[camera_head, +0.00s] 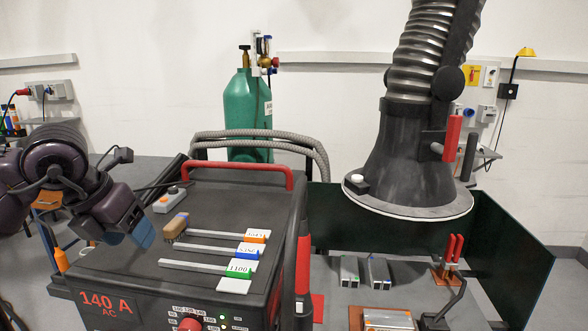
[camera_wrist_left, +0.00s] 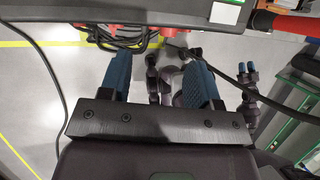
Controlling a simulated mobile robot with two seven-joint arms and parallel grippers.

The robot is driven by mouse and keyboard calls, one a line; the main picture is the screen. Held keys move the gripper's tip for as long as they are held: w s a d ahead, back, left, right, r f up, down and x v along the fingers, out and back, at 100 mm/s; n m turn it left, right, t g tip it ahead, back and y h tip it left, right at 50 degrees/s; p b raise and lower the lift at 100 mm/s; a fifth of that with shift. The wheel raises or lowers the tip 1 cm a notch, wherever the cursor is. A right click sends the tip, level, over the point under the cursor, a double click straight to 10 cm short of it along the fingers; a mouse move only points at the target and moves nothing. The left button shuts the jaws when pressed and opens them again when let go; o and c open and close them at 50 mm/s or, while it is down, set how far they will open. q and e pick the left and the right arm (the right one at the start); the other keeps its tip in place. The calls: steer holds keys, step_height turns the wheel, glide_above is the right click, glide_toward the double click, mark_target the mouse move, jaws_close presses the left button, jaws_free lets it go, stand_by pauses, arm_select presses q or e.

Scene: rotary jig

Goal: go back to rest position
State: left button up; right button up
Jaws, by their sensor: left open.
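My left gripper (camera_head: 140,235) is at the left in the head view, beside the left edge of the welding machine's top. Its blue fingers stand apart with nothing between them in the left wrist view (camera_wrist_left: 160,78). A dark part with two small blue tips (camera_wrist_left: 248,68) shows at the right of the left wrist view. It looks like my right gripper, too small to tell its jaw state. The head view does not show my right gripper.
The welding machine (camera_head: 210,208) carries metal rods with numbered tags (camera_head: 240,268) and a wood-handled brush (camera_head: 176,225). A green gas cylinder (camera_head: 247,112) stands behind it. A fume hood (camera_head: 405,165) hangs over the bench at right. Cables (camera_wrist_left: 125,35) lie near the left gripper.

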arm_select(q)
steer(key=s+d+f+n+t+h, duration=0.1)
steer(key=s+d+n+h, duration=0.15)
steer(key=d+h, duration=0.55)
steer(key=s+d+n+t+h, duration=0.1)
steer(key=s+d+h, duration=0.2)
steer(key=d+h, duration=0.5)
steer(key=s+a+f+n+t+y, duration=0.1)
steer(key=a+f+n+t+y, duration=0.4)
steer(key=a+f+n+y, duration=0.7)
steer(key=s+a+f+n+t+y, duration=0.1)
steer(key=a+f+n+t+y, duration=0.55)
steer(key=n, duration=1.15)
steer(key=s+d+f+n+g, duration=0.1)
steer(key=s+f+n+g, duration=0.1)
steer(key=s+f+g, duration=0.7)
steer(key=s+d+f+n+g, duration=0.1)
steer(key=s+f+n+g, duration=0.35)
steer(key=s, duration=0.85)
steer(key=w+f+m+t, duration=0.2)
steer(key=w+f+t, duration=0.5)
steer(key=f, duration=0.3)
steer(key=shift+w+f+m, duration=0.15)
steer(key=shift+w+m, duration=0.25)
steer(key=shift+w, duration=0.2)
